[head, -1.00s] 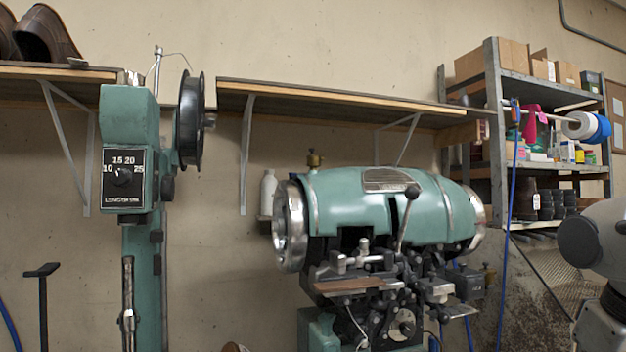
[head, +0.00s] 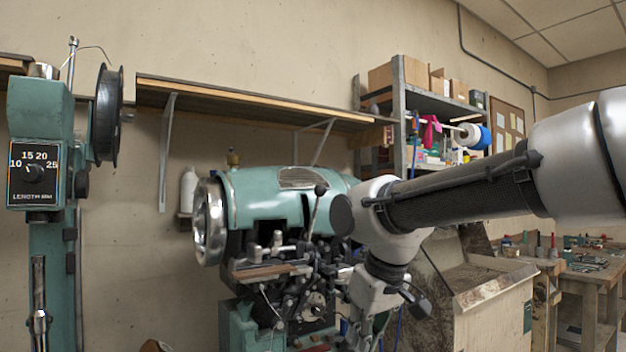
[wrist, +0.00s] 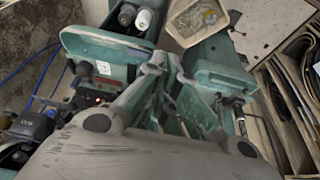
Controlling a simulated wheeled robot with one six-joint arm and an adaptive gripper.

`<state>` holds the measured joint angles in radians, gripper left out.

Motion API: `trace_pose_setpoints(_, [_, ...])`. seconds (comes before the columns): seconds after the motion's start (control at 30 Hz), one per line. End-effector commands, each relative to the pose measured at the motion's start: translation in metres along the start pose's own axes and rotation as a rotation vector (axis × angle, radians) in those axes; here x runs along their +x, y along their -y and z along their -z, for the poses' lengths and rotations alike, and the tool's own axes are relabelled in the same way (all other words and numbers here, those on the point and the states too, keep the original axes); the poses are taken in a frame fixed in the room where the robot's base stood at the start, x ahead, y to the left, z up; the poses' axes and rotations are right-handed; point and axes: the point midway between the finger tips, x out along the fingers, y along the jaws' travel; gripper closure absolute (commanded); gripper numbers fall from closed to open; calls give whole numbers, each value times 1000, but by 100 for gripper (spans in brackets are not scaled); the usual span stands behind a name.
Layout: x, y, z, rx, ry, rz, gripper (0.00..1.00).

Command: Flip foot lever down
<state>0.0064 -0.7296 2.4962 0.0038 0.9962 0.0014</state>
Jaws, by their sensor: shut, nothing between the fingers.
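A green machine with a rounded top housing (head: 270,195) and levers on its front stands in the middle of the head view. Its lower part is cut off by the picture's bottom edge. I cannot make out a foot lever in either view. My arm reaches in from the right, with its wrist bent down close to the machine's right front. In the wrist view my gripper (wrist: 160,68) is shut and empty, its fingertips together above green machine parts (wrist: 108,52). The head view does not show its fingertips.
A second green machine with a length dial (head: 34,174) stands at the left. A shelf (head: 250,102) runs along the wall. A metal rack (head: 399,85) and a workbench (head: 595,275) are at the right. A shallow tray (wrist: 196,20) shows in the wrist view.

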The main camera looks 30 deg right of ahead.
Motion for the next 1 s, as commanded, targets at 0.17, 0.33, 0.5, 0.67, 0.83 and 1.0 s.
trace_pose_setpoints(0.17, [-65,-7,97,33,-29,-5,100])
trace_pose_setpoints(0.33, [-142,-24,217,75,-63,-12,100])
trace_pose_setpoints(0.5, [-200,-48,314,111,-99,-20,100])
trace_pose_setpoints(0.67, [-231,-67,370,133,-128,-27,100])
trace_pose_setpoints(0.83, [-245,-80,395,144,-146,-33,100])
trace_pose_setpoints(1.0, [-249,-82,400,147,-152,-35,100])
